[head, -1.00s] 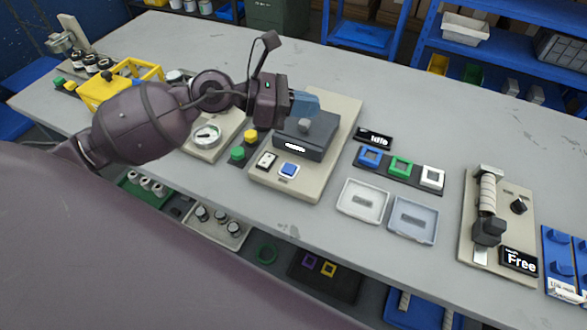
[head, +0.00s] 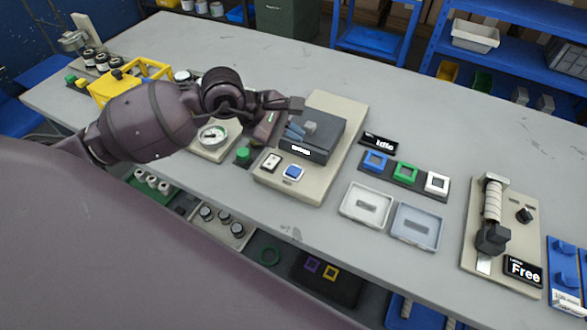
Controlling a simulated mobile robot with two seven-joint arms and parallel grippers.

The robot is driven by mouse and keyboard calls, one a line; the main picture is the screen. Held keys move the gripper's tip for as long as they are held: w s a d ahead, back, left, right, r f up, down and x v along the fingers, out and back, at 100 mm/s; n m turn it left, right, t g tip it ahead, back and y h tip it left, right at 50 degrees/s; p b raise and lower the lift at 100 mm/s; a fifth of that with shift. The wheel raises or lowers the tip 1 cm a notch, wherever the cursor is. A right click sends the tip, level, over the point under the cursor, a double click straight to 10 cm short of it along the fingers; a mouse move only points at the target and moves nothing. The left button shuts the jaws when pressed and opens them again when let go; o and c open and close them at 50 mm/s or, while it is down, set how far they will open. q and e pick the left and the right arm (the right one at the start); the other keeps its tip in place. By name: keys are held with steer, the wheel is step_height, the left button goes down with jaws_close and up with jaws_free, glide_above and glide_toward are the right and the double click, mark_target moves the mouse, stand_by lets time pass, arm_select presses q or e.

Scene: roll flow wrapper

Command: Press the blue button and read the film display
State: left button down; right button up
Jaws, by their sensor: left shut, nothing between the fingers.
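The blue button (head: 292,172) sits in a white frame at the front of a beige panel (head: 323,187). Behind it is a dark grey box (head: 325,128) with a knob on top. A small black display (head: 300,149) on the box's front shows white characters too small to read. My left gripper (head: 296,132) is shut and empty, with its bluish fingers over the box's left side, behind the blue button and apart from it. Whether the fingers touch the box I cannot tell. My right gripper is not in view.
A white switch (head: 271,162) is left of the blue button. Right of the panel are an "Idle" display (head: 379,142), three coloured square frames and two shallow trays (head: 366,205). A gauge (head: 212,135) and green button (head: 243,154) are left.

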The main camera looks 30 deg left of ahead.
mark_target(293, 172)
arm_select(q)
steer(key=shift+f, duration=0.1)
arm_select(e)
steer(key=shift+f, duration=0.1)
arm_select(q)
step_height(293, 172, down, 8)
steer(key=b, duration=0.4)
steer(key=shift+f, duration=0.3)
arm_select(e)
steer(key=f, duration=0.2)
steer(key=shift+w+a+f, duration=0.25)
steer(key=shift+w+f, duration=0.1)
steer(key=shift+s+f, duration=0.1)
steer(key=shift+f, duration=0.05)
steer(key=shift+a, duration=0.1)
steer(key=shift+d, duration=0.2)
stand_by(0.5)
arm_select(q)
steer(key=shift+f+b, duration=0.15)
steer(key=shift+b, duration=0.2)
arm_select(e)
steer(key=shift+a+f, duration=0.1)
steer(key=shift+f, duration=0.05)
arm_select(q)
steer(key=shift+f, duration=0.3)
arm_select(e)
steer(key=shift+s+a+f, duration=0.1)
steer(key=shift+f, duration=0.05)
